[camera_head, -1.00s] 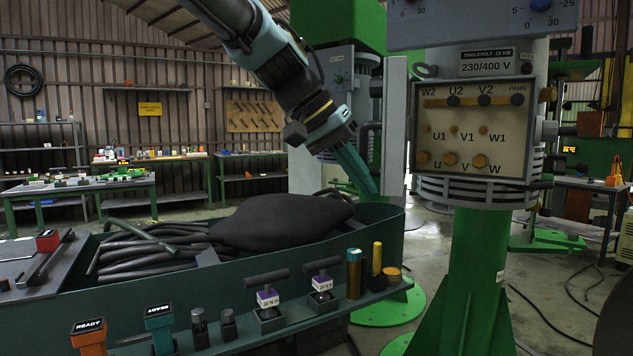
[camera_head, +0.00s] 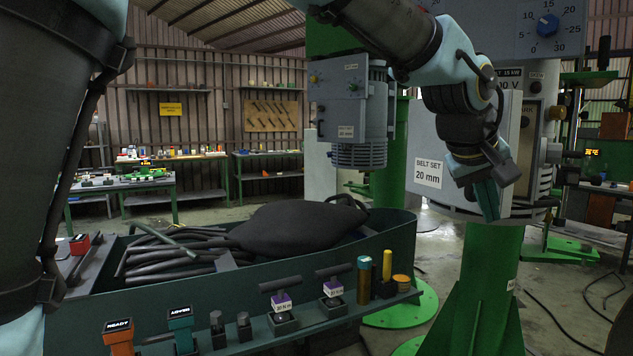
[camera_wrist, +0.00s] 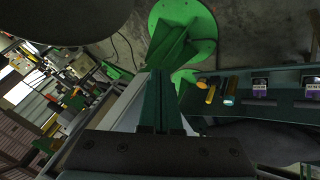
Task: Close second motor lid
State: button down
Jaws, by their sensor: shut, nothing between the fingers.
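The second motor's lid (camera_head: 428,150) is a grey panel with a "BELT SET 20 mm" label. In the head view it stands in front of the terminal box and hides most of it. A strip of the box (camera_head: 533,112) still shows past the lid's right edge, so the lid does not look flush. My gripper (camera_head: 490,208) is shut and empty, pointing down at the lid's lower right part; I cannot tell if it touches. In the wrist view the shut fingers (camera_wrist: 163,98) lie beside the pale lid panel (camera_wrist: 105,128).
The first motor (camera_head: 350,110) stands behind to the left with its box covered. The green tray (camera_head: 345,240) in front holds a dark bag (camera_head: 295,228) and hoses. Its ledge carries purple-marked tools (camera_head: 282,303) and small cylinders. A green pedestal (camera_head: 475,290) supports the second motor.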

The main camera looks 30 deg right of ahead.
jog(key=s+d+n+t+y+p, duration=0.1)
jog(key=d+n+t+p, duration=0.2)
jog(key=d, duration=1.1)
jog(key=n, duration=0.3)
jog(key=shift+s+r+n+t+y, duration=0.2)
jog(key=shift+n+t+y, duration=0.1)
jog(key=shift+w+d, duration=0.1)
